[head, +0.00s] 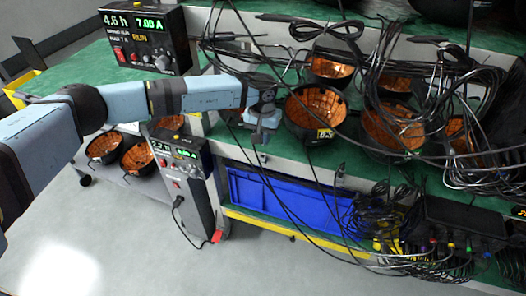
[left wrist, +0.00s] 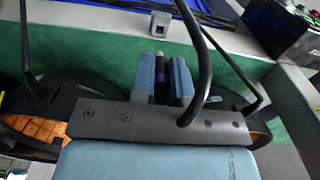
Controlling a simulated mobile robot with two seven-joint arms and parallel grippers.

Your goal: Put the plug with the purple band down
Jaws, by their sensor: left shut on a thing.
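My left gripper (head: 262,135) is in front of the green rack shelf, beside a copper-lined lamp bowl, with its fingers pointing down. In the left wrist view, its two blue-grey fingers (left wrist: 161,77) are shut on a dark plug with a purple band (left wrist: 161,82). The plug lies between the fingers; its lower part is hidden by the gripper body. In the head view the plug is too small to make out clearly. My right gripper is not in view.
Several copper-lined black bowls (head: 315,108) stand on the green shelf among tangled black cables (head: 440,75). A blue bin (head: 275,198) sits below. Power supplies (head: 146,42) stand at left. Bundled cables with coloured plugs (head: 430,243) hang at lower right. The floor (head: 130,240) is open at left.

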